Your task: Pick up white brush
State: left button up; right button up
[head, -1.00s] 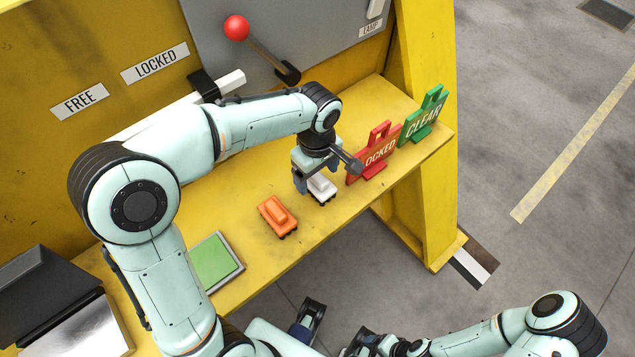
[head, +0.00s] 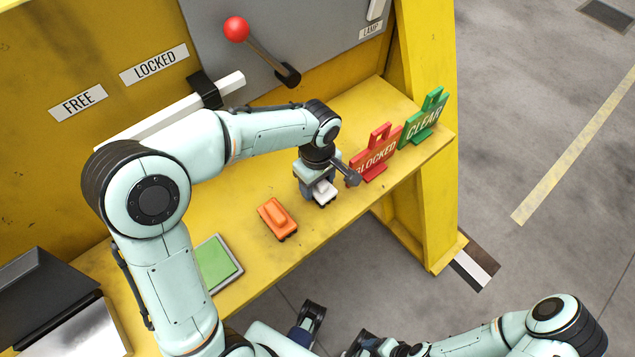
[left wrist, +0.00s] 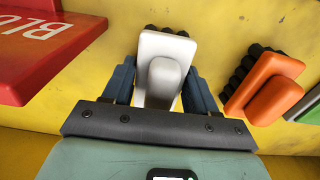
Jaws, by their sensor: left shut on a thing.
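The white brush (head: 322,192) stands on the yellow shelf between the orange brush and the red sign. My left gripper (head: 318,190) is over it from above and shut on it. In the left wrist view the white brush (left wrist: 162,75), with dark bristles at its far end, sits between the two fingers of my left gripper (left wrist: 160,82). It seems to be at the shelf surface; I cannot tell if it is lifted. My right gripper (head: 335,340) shows only in part at the bottom edge, and its jaws are unclear.
An orange brush (head: 277,218) lies left of the white one, and a green pad (head: 215,262) farther left. A red sign (head: 376,158) and a green "CLEAR" sign (head: 427,118) stand to the right. A red-knobbed lever (head: 237,29) is on the panel behind.

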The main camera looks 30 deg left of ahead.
pick_arm(q)
notch_tip(320, 180, up, 20)
jog(key=p, duration=0.3)
jog(key=shift+p, duration=0.35)
jog(key=shift+o, duration=0.9)
